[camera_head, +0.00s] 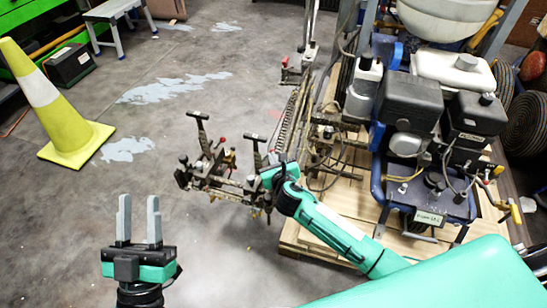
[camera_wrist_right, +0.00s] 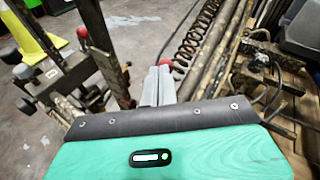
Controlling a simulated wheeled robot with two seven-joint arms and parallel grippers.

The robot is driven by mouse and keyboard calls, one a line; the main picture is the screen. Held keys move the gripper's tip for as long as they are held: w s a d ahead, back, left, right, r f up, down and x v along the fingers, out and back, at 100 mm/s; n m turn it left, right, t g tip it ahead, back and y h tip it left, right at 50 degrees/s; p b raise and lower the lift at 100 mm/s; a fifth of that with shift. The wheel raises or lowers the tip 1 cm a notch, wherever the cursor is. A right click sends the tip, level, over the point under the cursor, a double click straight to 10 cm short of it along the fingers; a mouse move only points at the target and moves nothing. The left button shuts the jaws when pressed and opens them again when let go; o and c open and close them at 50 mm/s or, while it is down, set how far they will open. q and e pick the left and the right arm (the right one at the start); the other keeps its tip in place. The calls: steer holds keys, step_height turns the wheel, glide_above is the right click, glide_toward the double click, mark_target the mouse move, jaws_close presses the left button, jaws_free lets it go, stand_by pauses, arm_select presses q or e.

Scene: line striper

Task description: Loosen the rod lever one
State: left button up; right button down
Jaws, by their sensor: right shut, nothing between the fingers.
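Two black T-handled rod levers stand on the striper's metal spray bar (camera_head: 225,185) in the head view: a left lever (camera_head: 200,128) and a right lever (camera_head: 256,152). I cannot tell which is lever one. My right gripper (camera_wrist_right: 158,86) is shut and empty in the right wrist view, its fingertips close to the bar and rods. A dark upright lever (camera_wrist_right: 108,55) stands just left of the fingers. In the head view the right wrist is beside the right lever, and its fingers are hidden. My left gripper (camera_head: 139,220) is open and empty, upright above the floor.
The line striper's engine (camera_head: 410,105) sits on a wooden pallet (camera_head: 300,236) at right. A coiled black hose (camera_wrist_right: 196,35) runs near the right fingers. A yellow cone (camera_head: 55,110) stands at left. Floor between cone and bar is clear.

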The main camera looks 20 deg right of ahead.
arm_select(q)
steer(key=s+d+f+g+p, duration=0.2)
steer(key=f+g, duration=0.3)
steer(key=f, duration=0.3)
steer(key=s+d+f+g+y+p, duration=0.1)
steer(key=d+f+g+p, duration=0.1)
steer(key=f+g, duration=0.4)
step_height(320, 180, down, 3)
steer(key=shift+s+f+m+g, duration=0.2)
steer(key=shift+s+m+g, duration=0.1)
steer(key=shift+s, duration=0.1)
arm_select(e)
steer(key=shift+w+a+r+n+g, duration=0.25)
steer(key=shift+a+r+n+g, duration=0.05)
steer(key=shift+n, duration=0.1)
arm_select(q)
steer(key=shift+p, duration=0.35)
steer(key=shift+s+a+f+g+y+p, duration=0.15)
steer(key=shift+a+g+y+p, duration=0.7)
steer(key=shift+a+g, duration=0.5)
arm_select(e)
steer(key=shift+w+a+r, duration=0.1)
steer(key=shift+a+r, duration=0.05)
